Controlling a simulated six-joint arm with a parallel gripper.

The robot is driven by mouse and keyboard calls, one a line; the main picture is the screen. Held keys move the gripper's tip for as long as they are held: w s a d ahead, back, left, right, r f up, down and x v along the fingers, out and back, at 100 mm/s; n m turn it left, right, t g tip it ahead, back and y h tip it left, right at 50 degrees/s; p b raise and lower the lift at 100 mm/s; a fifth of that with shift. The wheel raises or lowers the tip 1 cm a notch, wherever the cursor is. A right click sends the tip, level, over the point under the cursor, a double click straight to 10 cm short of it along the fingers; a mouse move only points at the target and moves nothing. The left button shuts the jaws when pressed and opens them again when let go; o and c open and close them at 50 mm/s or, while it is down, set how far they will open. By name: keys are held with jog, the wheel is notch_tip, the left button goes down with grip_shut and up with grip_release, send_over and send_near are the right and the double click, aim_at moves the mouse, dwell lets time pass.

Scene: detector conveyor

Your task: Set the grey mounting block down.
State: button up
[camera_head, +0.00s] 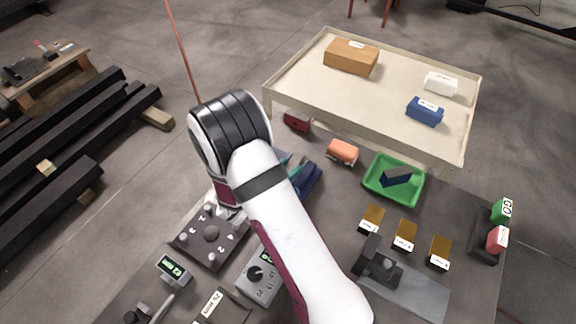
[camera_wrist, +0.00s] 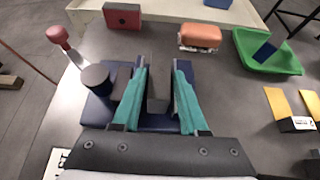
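The grey mounting block (camera_wrist: 158,88) stands between the two teal fingers of my gripper (camera_wrist: 160,75) in the wrist view. The fingers appear closed on its sides, with little gap at the tips. Under and around it is a dark blue base (camera_wrist: 97,111), which also shows beside my arm in the head view (camera_head: 308,181). A dark grey cylinder (camera_wrist: 96,77) stands on the base left of the fingers. Whether the block touches the base is hidden. My wrist and arm hide most of the gripper in the head view.
An orange rounded part (camera_head: 342,151), a green tray (camera_head: 368,181) holding a blue block, and a dark red block (camera_head: 297,121) stand nearby. A cream tray table (camera_head: 400,128) lies behind. Bare tabletop shows between the base and green tray.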

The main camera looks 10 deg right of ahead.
jog(key=shift+o, duration=1.2)
jog(key=shift+r, duration=0.15)
jog(key=v, duration=1.2)
